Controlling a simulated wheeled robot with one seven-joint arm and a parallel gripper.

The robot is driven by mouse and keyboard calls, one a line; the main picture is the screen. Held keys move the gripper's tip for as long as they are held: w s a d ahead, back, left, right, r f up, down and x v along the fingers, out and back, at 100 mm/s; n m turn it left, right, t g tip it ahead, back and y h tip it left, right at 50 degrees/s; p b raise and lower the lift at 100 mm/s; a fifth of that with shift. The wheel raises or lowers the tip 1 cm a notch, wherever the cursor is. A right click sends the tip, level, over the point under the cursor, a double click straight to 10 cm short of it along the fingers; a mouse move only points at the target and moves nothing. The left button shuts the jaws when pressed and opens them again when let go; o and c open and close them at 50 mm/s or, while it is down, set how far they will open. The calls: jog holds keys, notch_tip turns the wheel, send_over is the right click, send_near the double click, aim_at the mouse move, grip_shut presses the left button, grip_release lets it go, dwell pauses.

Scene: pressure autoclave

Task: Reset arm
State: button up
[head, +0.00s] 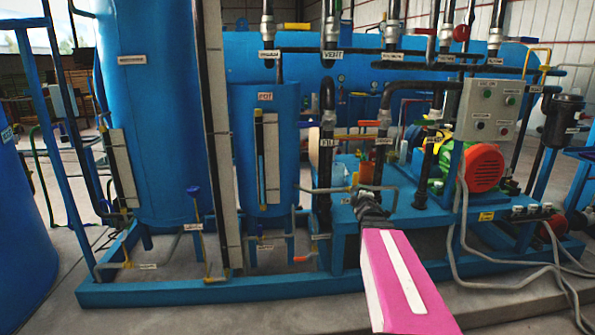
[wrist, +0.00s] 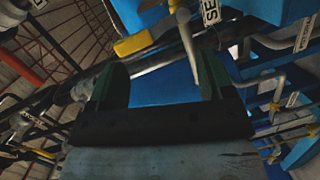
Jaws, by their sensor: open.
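My gripper (wrist: 162,76) shows in the wrist view with its two dark green fingers spread wide apart. Nothing sits between the fingers except the view of blue surfaces and pipes behind. In the head view, my pink arm with a white stripe reaches forward from the lower right of centre, and the dark gripper (head: 370,207) is at its far end, in front of the blue skid. Its fingers are too small to make out there. A yellow valve handle (wrist: 134,43) is beyond the fingertips in the wrist view; I cannot tell the exact gap.
A blue skid base (head: 210,291) spans the front. A tall blue tank (head: 150,110) and a smaller blue tank (head: 263,160) stand left. A red motor (head: 482,168) and a grey control box (head: 487,108) are right. Grey cables (head: 520,283) lie lower right; floor shows in front.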

jog(key=s+a+f+m+g+h, duration=0.1)
jog(key=s+a+f+m+g, duration=0.1)
jog(key=s+f+m+g, duration=0.4)
jog(key=s+a+f+m+g, duration=0.3)
jog(key=s+f+m, duration=0.1)
jog(key=f, duration=0.5)
jog(key=s+a+f+m+g+y, duration=0.1)
jog(key=s+a+f+m+g, duration=0.1)
jog(key=s, duration=0.4)
jog(key=s+a+f+m+g+y, duration=0.2)
jog(key=s+a+f+g, duration=0.2)
jog(key=s+a, duration=0.3)
jog(key=shift+s+a+f+g, duration=0.25)
jog(key=shift+f+g, duration=0.1)
jog(key=shift+g, duration=0.35)
